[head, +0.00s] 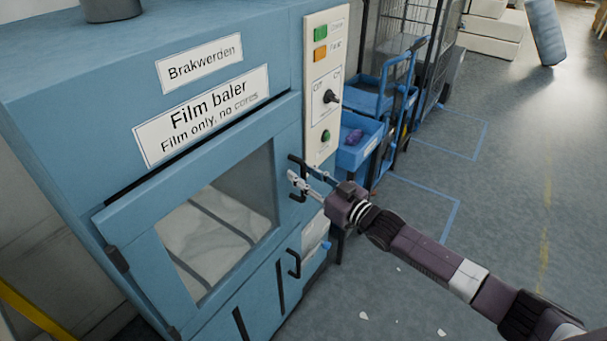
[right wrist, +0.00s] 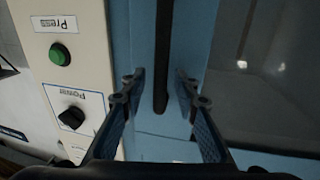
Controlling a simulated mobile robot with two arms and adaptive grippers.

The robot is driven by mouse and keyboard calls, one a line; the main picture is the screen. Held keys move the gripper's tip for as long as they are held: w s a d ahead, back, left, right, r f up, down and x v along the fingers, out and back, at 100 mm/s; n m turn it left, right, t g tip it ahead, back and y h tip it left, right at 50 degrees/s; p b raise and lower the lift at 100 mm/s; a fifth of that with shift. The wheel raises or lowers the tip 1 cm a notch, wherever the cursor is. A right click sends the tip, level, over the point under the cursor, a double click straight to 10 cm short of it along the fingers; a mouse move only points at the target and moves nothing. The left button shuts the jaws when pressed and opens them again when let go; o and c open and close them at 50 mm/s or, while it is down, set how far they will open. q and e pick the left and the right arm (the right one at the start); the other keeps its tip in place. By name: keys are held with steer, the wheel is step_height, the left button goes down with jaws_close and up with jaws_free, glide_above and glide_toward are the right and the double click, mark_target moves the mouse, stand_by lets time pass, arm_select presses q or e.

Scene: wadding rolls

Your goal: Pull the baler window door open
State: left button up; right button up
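The blue film baler (head: 50,90) stands at the left in the head view. Its window door (head: 115,225) looks shut, with a glass pane (head: 220,220) showing pale wadding behind it. The door's black upright handle (head: 293,159) is at its right edge and also shows in the right wrist view (right wrist: 163,50). My right gripper (head: 309,182) is at this handle, fingers pointing left toward it. In the right wrist view my right gripper (right wrist: 160,82) is open, with the bar between its two fingers and gaps visible on both sides. My left gripper is out of view.
A control panel (head: 325,65) with buttons and a knob is right of the door. A lower handle (head: 294,264) sits below. A blue bin (head: 357,155) and blue cart (head: 385,95) stand behind the gripper. The floor (head: 500,210) at right is mostly clear.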

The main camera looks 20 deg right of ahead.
jaws_close()
stand_by(0.4)
